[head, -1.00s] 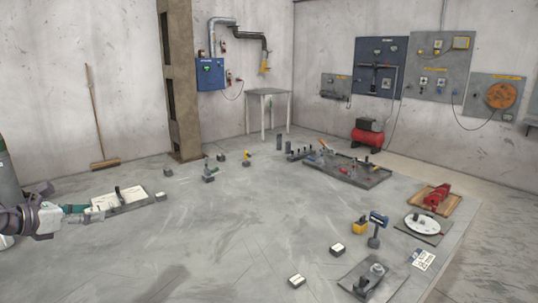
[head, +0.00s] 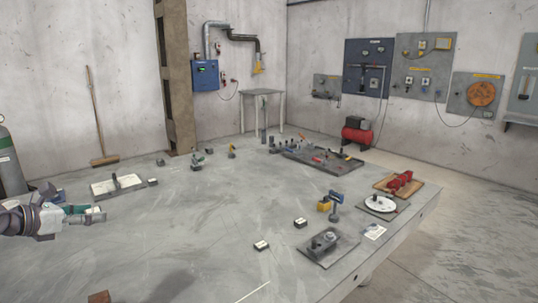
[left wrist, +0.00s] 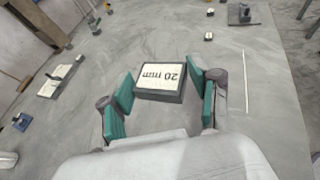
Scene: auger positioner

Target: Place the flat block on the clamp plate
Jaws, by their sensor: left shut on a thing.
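In the head view my left gripper (head: 92,215) is at the left, above the grey surface; the block cannot be made out there. A grey plate with a round knob (head: 345,245), which may be the clamp plate, lies at the front right, well away from the gripper. Another plate with a white top and a dark post (head: 103,187) lies behind the gripper. My right gripper is out of view.
Two small white-topped blocks (head: 261,245) (head: 300,223) lie left of the knobbed plate. A brown block (head: 98,297) shows at the bottom edge. The middle is clear.

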